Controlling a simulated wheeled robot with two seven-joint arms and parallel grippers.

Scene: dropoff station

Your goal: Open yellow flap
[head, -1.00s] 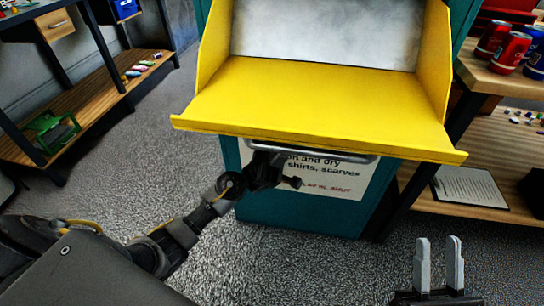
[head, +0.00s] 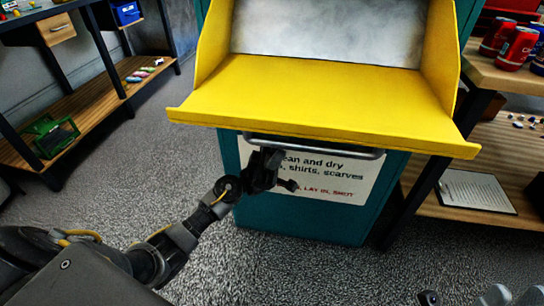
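The yellow flap (head: 320,95) is swung outward at the top of a teal bin (head: 300,215), with its inner tray and two side walls showing. A grey metal handle bar (head: 335,151) runs under its front lip. My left gripper (head: 266,160) is at the left part of this bar, below the lip. Its fingers are dark and partly hidden, so I cannot tell whether they close on the bar.
A white sign (head: 330,178) is on the bin front. A shelf (head: 490,80) with red cans (head: 515,48) and a paper sheet (head: 478,191) stands close on the right. A shelf with a green crate (head: 52,137) is at left. Carpet (head: 165,165) between is clear.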

